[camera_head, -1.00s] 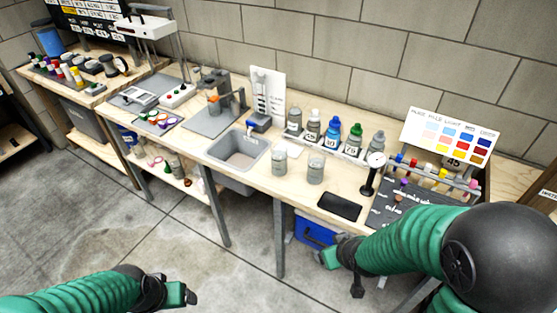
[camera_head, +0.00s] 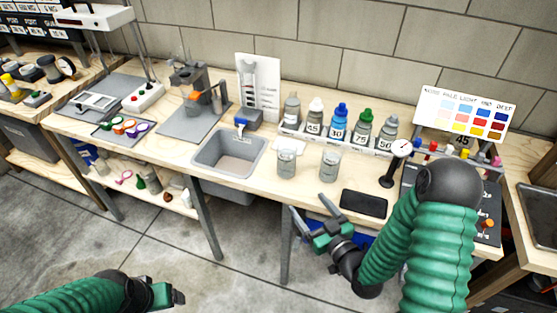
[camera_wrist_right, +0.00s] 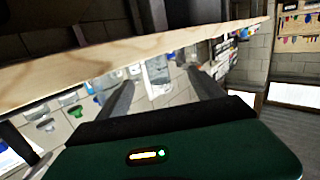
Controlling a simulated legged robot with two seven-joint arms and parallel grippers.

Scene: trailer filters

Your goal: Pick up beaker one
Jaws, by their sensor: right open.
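Two clear grey beakers stand upright on the wooden bench: a left beaker (camera_head: 287,163) and a right beaker (camera_head: 330,165). I cannot tell which is beaker one. My right gripper (camera_head: 314,211) is open and empty at the bench's front edge, short of both beakers, its fingers pointing up toward them. In the right wrist view the two spread fingers (camera_wrist_right: 161,90) show with a pale, see-through shape between them, too blurred to name. My left gripper (camera_head: 178,297) is low over the floor, away from the bench; its jaw opening is unclear.
A grey sink (camera_head: 230,155) lies left of the beakers. A row of labelled bottles (camera_head: 340,125) stands behind them. A dial gauge on a stand (camera_head: 396,160) and a black flat pad (camera_head: 364,204) are to the right. The bench edge (camera_wrist_right: 130,50) crosses the right wrist view.

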